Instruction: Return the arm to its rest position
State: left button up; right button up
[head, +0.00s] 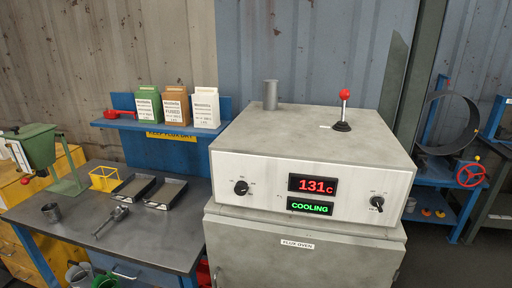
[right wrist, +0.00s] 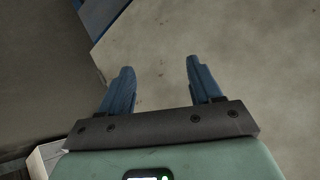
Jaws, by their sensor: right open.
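My right gripper (right wrist: 155,85) shows in the right wrist view with its two blue fingers apart and nothing between them. Behind the fingers is a plain grey-beige surface, and I cannot tell how far off it is. Neither gripper shows in the head view. My left gripper is out of view. In the head view the flux oven (head: 240,183) stands in front, its display reading 131 C and COOLING. A red-knobbed lever (head: 345,100) stands upright on its top, and a grey cylinder (head: 271,95) stands at the top's back left.
A blue shelf (head: 160,127) carries three flux boxes (head: 177,106). A red handwheel (head: 470,175) is at right.

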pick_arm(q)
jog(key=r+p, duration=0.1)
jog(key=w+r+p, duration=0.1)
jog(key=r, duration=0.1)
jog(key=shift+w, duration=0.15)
pick_arm(e)
jog(key=s+a+f+n+g+y, duration=0.1)
jog(key=s+a+f+g, duration=0.2)
jog(key=s+f, duration=0.4)
jog(key=s+a+f+n+g+y, duration=0.1)
jog(key=s+a+f+g, duration=0.2)
jog(key=s+f, duration=0.4)
jog(key=s+a+f+n+g+y, duration=0.1)
jog(key=s+a+f+n+g, duration=0.1)
jog(key=s+f, duration=0.5)
jog(key=s+a+g, duration=0.1)
jog(key=s, duration=0.4)
jog(key=shift+s+f+g, duration=0.25)
jog(key=shift+s+g, duration=0.1)
jog(key=shift+g, duration=0.05)
